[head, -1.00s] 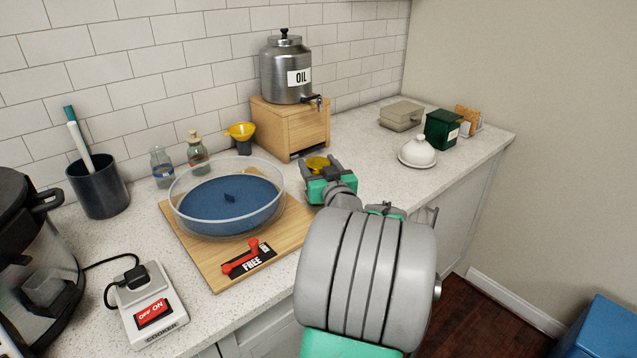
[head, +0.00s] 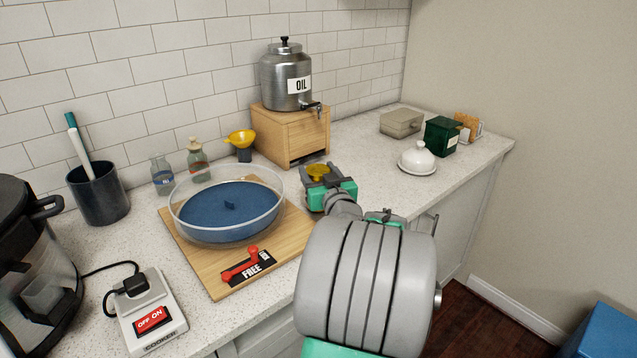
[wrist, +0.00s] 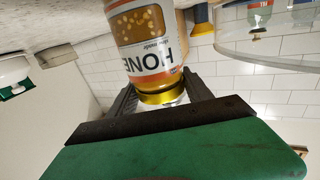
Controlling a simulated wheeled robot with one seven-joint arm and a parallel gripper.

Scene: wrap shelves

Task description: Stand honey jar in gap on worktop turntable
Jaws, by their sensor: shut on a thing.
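My gripper (head: 318,176) is shut on the honey jar, to the right of the turntable and in front of the wooden oil stand. In the head view only the jar's yellow lid (head: 318,170) shows between the fingers; its body is hidden. The wrist view shows the honey jar (wrist: 146,35) with amber contents and a white and orange label, its gold lid end toward the gripper. The turntable (head: 228,205) has a blue disc and a clear raised rim, on a wooden board. A red lever (head: 240,265) beside a "FREE" label sits at its front. I see no jars on the disc.
A steel oil dispenser (head: 286,80) stands on a wooden stand (head: 290,135) behind. Glass bottles (head: 197,160) and a yellow funnel (head: 240,140) stand behind the turntable. A white domed dish (head: 417,158) and green box (head: 441,137) are right. A cooker switch (head: 152,318) is front left.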

